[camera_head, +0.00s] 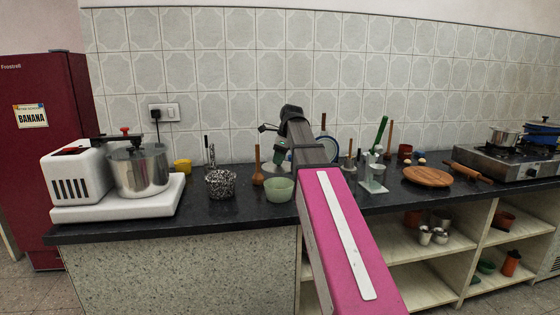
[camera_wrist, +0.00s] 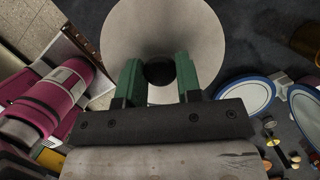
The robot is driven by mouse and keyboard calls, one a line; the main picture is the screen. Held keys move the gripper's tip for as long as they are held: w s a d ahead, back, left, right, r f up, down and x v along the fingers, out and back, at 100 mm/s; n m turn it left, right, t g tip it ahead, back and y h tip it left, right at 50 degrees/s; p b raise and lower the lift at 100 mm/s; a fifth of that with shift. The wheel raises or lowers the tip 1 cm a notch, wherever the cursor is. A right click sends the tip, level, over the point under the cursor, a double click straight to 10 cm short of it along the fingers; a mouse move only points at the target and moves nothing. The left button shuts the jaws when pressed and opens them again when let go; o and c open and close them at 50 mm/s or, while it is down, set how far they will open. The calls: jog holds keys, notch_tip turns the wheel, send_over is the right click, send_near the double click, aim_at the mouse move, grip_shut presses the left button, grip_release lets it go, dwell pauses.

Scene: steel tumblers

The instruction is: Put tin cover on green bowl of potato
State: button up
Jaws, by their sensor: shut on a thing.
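The tin cover (camera_wrist: 160,22) is a round, pale grey disc with a dark knob at its middle in the wrist view. My gripper (camera_wrist: 158,73) has its green fingers on both sides of that knob and is shut on it. In the head view my gripper (camera_head: 277,156) is behind the green bowl, and part of the pale cover (camera_head: 271,167) shows under it. The pale green bowl (camera_head: 279,191) stands upright near the counter's front edge. Its contents cannot be made out. I cannot tell whether the cover touches the counter.
A speckled pot (camera_head: 220,184) and a wooden utensil (camera_head: 257,166) stand left of the bowl. A mixer (camera_head: 138,170) is farther left. A glass container (camera_head: 373,178), a round wooden board (camera_head: 428,176) and a stove (camera_head: 510,160) are to the right. The dark counter's front edge (camera_head: 180,228) is close to the bowl.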

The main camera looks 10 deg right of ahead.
jog(key=shift+f, duration=0.1)
jog(key=shift+f, duration=2.6)
jog(key=shift+f, duration=0.7)
jog(key=o, duration=1)
jog(key=shift+r, duration=0.1)
